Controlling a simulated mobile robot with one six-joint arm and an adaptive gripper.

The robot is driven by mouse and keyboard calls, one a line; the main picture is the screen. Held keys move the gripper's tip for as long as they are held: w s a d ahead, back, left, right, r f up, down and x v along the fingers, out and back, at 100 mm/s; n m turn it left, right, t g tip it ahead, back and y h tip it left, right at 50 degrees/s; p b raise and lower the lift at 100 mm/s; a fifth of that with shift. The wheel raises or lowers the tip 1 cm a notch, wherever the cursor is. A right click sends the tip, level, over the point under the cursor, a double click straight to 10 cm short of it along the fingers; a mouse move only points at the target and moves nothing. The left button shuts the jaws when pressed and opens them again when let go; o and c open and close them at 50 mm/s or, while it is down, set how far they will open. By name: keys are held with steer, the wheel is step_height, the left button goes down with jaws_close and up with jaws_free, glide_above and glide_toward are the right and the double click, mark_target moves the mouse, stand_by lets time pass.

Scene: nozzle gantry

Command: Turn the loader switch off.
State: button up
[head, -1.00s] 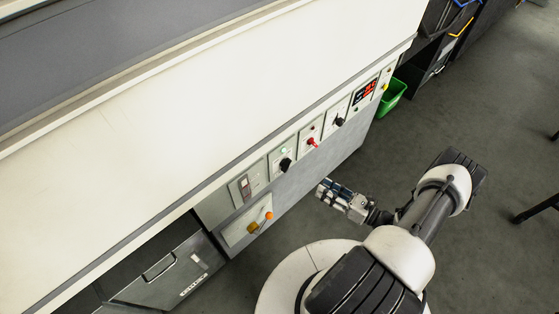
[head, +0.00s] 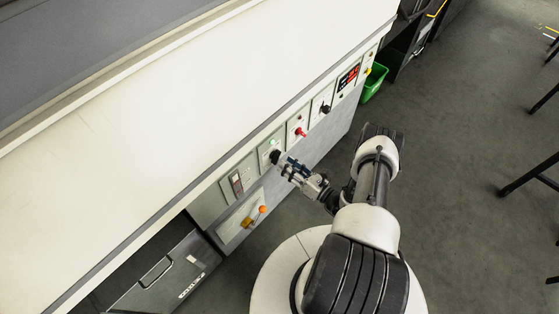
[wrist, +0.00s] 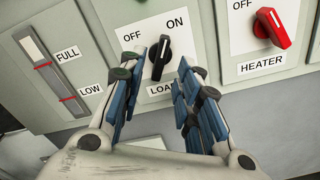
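The loader switch (wrist: 159,58) is a black knob on a white plate with OFF at its upper left and ON at its upper right. Its pointer leans right, toward ON. In the head view the loader switch (head: 275,157) sits on the front panel under a lit green lamp (head: 273,142). My gripper (wrist: 162,72) is open, its blue-padded fingers spread to the left and right of the knob with gaps showing. The fingers partly cover the LOADER label. My gripper (head: 285,165) is close in front of the switch in the head view.
A red heater switch (wrist: 272,28) is just right of the loader plate. A level gauge (wrist: 50,70) marked FULL and LOW is to the left. An orange-tipped handle (head: 262,209) sits lower left. Open floor (head: 450,130) lies to the right.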

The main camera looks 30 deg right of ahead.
mark_target(275, 157)
steer(key=shift+b+x, duration=0.3)
steer(key=shift+x, duration=2.1)
jaws_close()
